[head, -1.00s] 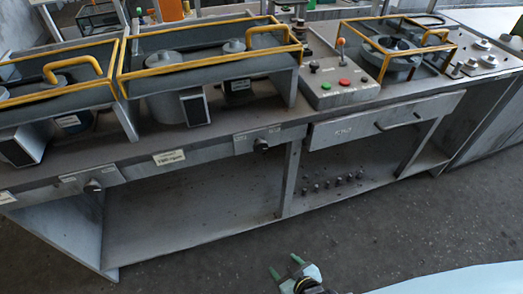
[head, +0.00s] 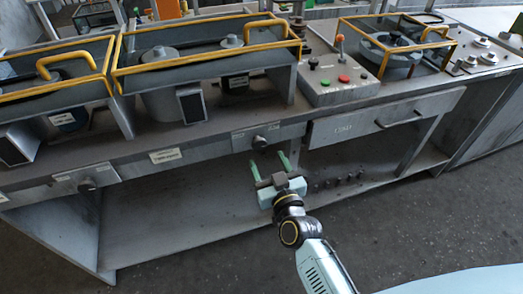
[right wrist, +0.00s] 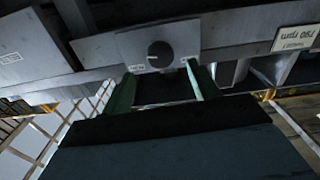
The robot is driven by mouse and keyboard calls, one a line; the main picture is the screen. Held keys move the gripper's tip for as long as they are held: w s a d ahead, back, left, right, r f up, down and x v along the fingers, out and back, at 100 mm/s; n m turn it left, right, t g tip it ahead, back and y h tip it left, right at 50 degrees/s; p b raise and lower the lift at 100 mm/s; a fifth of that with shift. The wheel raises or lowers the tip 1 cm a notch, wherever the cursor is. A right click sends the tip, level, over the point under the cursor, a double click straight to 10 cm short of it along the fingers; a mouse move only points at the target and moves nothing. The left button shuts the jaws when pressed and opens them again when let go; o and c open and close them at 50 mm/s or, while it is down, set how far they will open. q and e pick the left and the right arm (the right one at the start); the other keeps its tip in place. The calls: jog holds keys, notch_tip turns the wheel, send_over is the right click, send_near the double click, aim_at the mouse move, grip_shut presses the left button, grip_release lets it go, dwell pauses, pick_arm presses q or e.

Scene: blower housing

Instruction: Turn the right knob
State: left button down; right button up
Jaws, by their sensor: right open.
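The right knob (head: 259,142) is a small dark round knob on a light plate on the front edge of the workbench. In the right wrist view the knob (right wrist: 160,54) is at the upper middle, above and between my fingertips. My right gripper (head: 268,162) has two green fingers spread apart with nothing between them. It is just below the knob in the head view, and the fingers do not enclose the knob. In the right wrist view the open fingers (right wrist: 158,82) point toward the knob's plate. My left gripper is not in view.
Another dark knob (head: 87,184) is on the bench front at the left. A drawer (head: 385,117) is right of the right knob. Several small pegs lie on the lower shelf (head: 190,222).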

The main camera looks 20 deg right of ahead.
aim_at(260, 146)
jog(key=w, duration=0.4)
jog(key=shift+w+a+b, duration=0.1)
jog(key=shift+w+b, duration=0.15)
jog(key=shift+b, duration=0.05)
jog(key=shift+w, duration=0.6)
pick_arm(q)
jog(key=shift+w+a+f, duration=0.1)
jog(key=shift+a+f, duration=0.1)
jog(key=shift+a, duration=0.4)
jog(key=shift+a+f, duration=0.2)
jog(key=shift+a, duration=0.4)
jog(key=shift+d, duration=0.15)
pick_arm(e)
jog(key=shift+c, duration=0.4)
jog(key=c, duration=0.9)
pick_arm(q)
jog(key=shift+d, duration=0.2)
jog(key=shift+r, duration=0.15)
pick_arm(e)
jog(key=shift+m, duration=0.3)
